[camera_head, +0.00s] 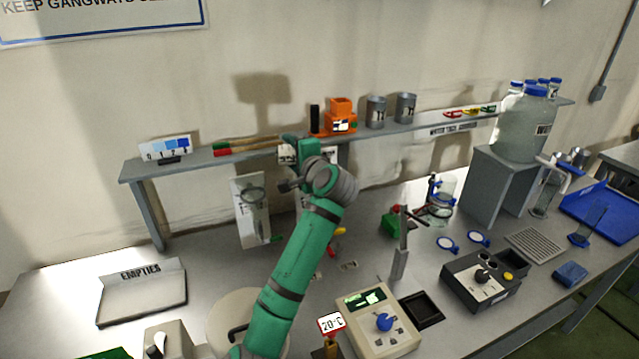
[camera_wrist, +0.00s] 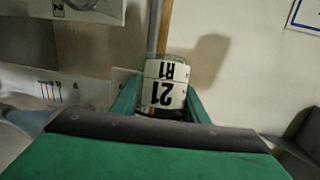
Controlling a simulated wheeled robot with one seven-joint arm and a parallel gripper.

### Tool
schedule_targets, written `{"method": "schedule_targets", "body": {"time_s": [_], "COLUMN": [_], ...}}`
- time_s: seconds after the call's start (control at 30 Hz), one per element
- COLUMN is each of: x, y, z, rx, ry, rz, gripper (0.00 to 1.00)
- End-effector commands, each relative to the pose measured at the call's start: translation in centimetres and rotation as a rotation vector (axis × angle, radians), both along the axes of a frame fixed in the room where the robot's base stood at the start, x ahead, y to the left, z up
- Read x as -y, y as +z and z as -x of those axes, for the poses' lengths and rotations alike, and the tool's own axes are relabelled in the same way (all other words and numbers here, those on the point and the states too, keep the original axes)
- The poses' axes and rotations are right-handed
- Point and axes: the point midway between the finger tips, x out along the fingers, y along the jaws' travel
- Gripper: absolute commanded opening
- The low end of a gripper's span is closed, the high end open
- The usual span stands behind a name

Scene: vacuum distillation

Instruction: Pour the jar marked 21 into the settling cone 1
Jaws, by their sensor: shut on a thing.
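The jar marked 21 (camera_wrist: 166,88) is clear with a white label reading "21" and "R1", the lettering upside down in the wrist view. My gripper (camera_wrist: 160,105) is shut on it, with one green finger on each side. In the head view my gripper (camera_head: 292,152) is raised in front of the wall shelf, and the jar is mostly hidden. A white panel with a ring (camera_head: 252,210) stands left of my arm; a second is partly behind the arm. A panel marked 2 (camera_wrist: 60,8) shows in the wrist view. I cannot tell which holds settling cone 1.
The wall shelf (camera_head: 205,160) carries sticks, an orange device (camera_head: 340,117) and metal cans close to my gripper. An EMPTIES tray (camera_head: 142,298) lies at left. A large bottle (camera_head: 524,125) stands on a grey stand at right. Bench devices stand right of my arm.

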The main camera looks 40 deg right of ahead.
Motion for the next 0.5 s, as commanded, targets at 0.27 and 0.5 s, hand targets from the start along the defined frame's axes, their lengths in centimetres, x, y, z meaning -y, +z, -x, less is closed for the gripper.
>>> {"method": "schedule_targets", "body": {"time_s": [0.27, 0.5], "x": [0.18, 0.31], "y": [0.04, 0.20], "z": [0.09, 0.15], "rx": [0.013, 0.026], "ry": [-0.002, -0.002], "rz": [-0.021, -0.041], "gripper": [0.12, 0.12]}}
